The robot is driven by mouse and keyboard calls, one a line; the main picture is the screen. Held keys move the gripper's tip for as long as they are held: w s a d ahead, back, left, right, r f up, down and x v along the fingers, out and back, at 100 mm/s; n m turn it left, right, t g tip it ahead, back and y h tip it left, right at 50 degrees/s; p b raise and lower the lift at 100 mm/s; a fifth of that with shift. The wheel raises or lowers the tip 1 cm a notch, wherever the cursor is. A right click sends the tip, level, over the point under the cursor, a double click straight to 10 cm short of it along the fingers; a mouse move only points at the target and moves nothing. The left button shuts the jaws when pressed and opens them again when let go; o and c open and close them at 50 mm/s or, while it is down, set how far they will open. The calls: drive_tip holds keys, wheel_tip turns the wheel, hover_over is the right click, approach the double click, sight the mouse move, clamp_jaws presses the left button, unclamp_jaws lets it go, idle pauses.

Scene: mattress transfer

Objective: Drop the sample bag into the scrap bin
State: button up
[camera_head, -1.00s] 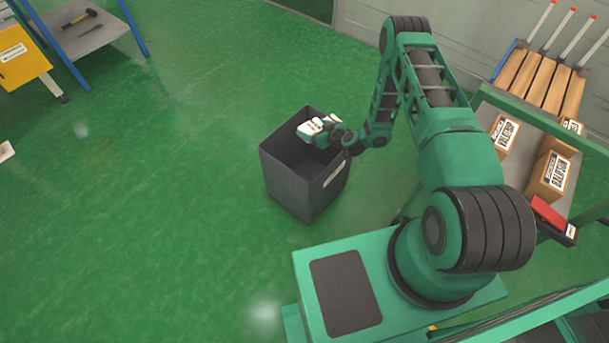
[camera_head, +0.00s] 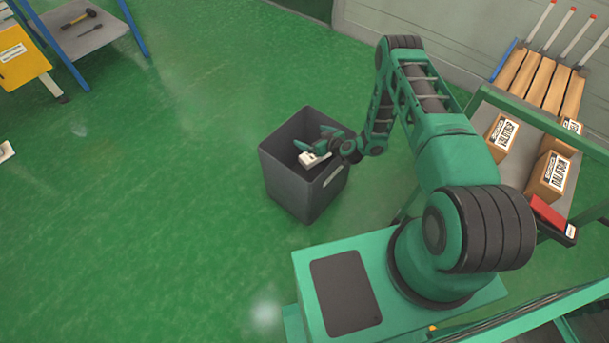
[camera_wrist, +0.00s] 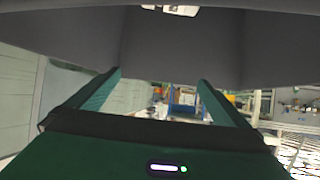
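The dark grey scrap bin (camera_head: 287,183) stands open-topped on the floor, left of my arm. My gripper (camera_head: 313,139) is over its opening with its two green fingers spread apart. The white sample bag (camera_head: 311,160) shows within the bin's opening, just below the fingers in the picture; whether it is falling or resting I cannot tell. In the wrist view my gripper (camera_wrist: 159,78) has nothing between its fingers. There the bin's dark wall (camera_wrist: 180,50) fills the upper part, and a white patch, likely the sample bag (camera_wrist: 170,9), shows at the top edge.
A cart (camera_head: 484,97) with cardboard boxes (camera_head: 549,176) and a red item (camera_head: 549,213) stands right of my arm. A blue-legged bench (camera_head: 92,38) with tools and a yellow box (camera_head: 24,68) are at the upper left. The green floor around the bin is clear.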

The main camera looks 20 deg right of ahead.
drive_tip(key=v, duration=1)
drive_tip(key=shift+s+d, duration=0.2)
drive_tip(key=shift+s, duration=0.05)
drive_tip(key=shift+r, duration=0.15)
